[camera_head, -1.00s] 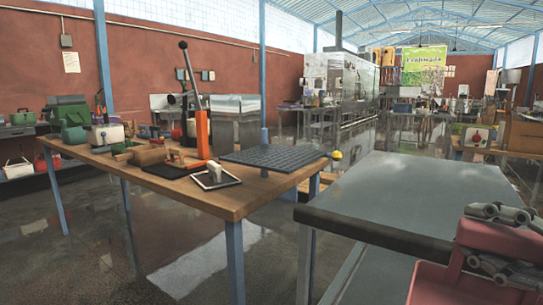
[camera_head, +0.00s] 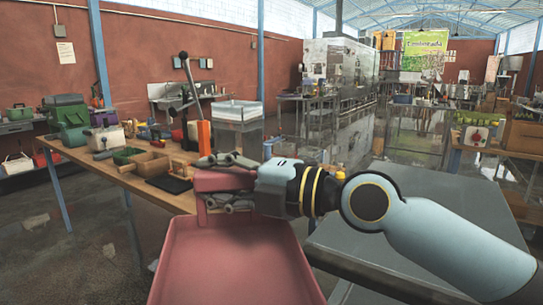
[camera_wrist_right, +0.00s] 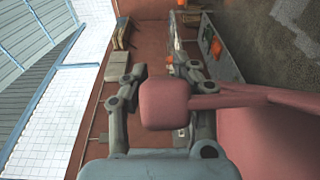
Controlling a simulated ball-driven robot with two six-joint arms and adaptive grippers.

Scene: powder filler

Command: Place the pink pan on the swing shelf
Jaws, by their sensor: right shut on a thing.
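The pink pan (camera_head: 232,262) is a wide, shallow tray with a raised block-like grip at its far end. It is held up in front of the wooden table and left of the grey table. My right gripper (camera_head: 207,181) reaches in from the right and is shut on that grip, one finger above and one below. In the right wrist view the pink grip (camera_wrist_right: 165,103) sits between the two fingers, and part of the tray (camera_wrist_right: 268,145) shows at the right. My left gripper is not in view. I cannot tell which surface is the swing shelf.
The wooden table (camera_head: 130,178) bears an orange lever device (camera_head: 204,136), a wooden box (camera_head: 150,164) and several green items. The grey table (camera_head: 420,240) lies under my right arm. A white-topped box (camera_head: 238,110) stands behind the wooden table. Open floor lies at the lower left.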

